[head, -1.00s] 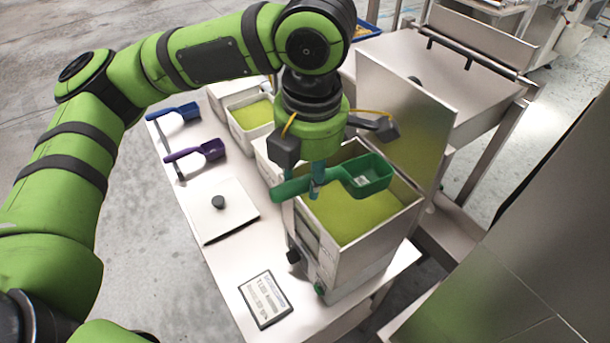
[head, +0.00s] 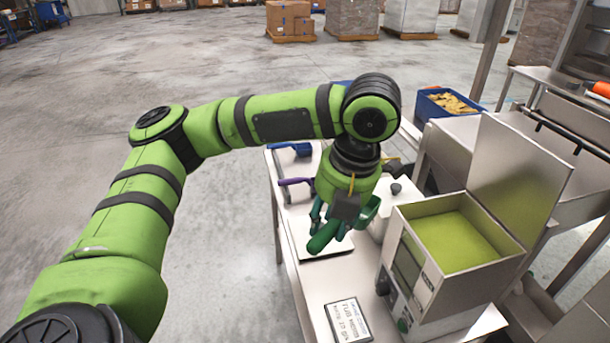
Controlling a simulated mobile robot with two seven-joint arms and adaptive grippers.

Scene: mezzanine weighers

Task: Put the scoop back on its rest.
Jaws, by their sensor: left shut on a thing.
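My left gripper (head: 338,203) is shut on the handle of the green scoop (head: 322,239) and holds it above the left part of the steel table (head: 290,218). The scoop's handle points toward the front left. Its bowl is at the right, partly hidden by the gripper. The scoop is clear of the open bin (head: 421,210) of yellow-green powder, which stands to its right. A blue scoop (head: 290,149) and a purple scoop (head: 295,182) lie along the table's left edge behind the gripper. I cannot make out an empty rest. My right gripper is not in view.
A flat pale plate (head: 338,247) lies under the held scoop. A lidded container with a dark knob (head: 396,187) stands just behind the bin. A printed display (head: 347,320) lies at the front. The bin's raised steel lid (head: 517,195) stands at its right. Open floor lies left.

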